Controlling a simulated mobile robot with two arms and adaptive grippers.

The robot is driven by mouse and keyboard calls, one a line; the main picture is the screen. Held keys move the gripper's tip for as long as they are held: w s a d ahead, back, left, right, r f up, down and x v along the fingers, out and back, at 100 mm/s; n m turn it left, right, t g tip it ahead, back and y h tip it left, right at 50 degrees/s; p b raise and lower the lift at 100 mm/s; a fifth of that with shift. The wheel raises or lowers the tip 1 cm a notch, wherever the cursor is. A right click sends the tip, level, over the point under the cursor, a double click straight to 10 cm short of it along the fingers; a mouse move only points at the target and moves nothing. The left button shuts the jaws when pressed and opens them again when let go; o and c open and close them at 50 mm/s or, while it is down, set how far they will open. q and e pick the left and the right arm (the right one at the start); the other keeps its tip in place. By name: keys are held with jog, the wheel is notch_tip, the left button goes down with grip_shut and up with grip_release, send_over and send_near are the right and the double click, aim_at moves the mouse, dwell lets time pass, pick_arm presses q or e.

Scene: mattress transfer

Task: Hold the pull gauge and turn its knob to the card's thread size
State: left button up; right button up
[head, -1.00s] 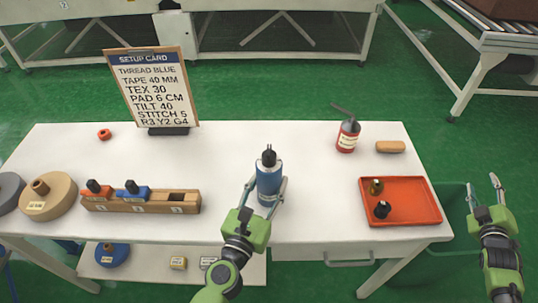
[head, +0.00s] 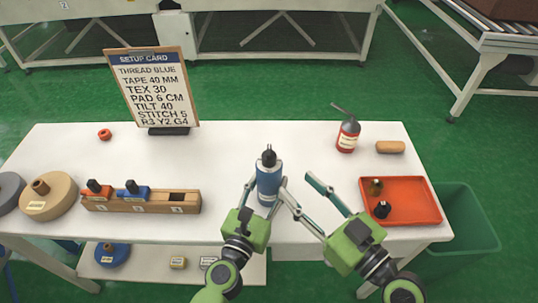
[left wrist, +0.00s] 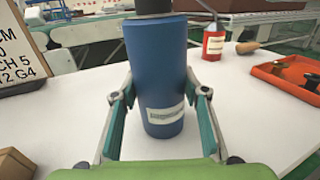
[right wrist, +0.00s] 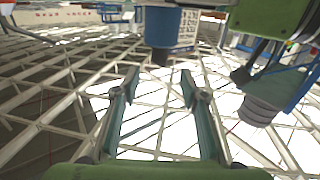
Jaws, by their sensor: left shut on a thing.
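The pull gauge (head: 268,178) is a blue cylinder with a pale label and a black top knob (head: 269,156). It stands upright at the middle of the white table. My left gripper (head: 267,189) is shut around its body, one finger on each side, as the left wrist view of the gauge (left wrist: 157,75) shows. My right gripper (head: 297,184) is open and empty, just right of the gauge. In the right wrist view the gauge (right wrist: 162,25) is at the top, beyond the open fingers. The setup card (head: 155,88) reads TEX 30. The knob's scale is not readable.
A red tray (head: 410,208) with two small knobbed pieces lies at right. A wooden rack (head: 158,205) and spools (head: 48,196) are at left. The back middle of the table is clear.

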aim_at(274, 161)
jog(key=x, duration=1.2)
jog(key=shift+d, duration=0.1)
jog(key=c, duration=1.1)
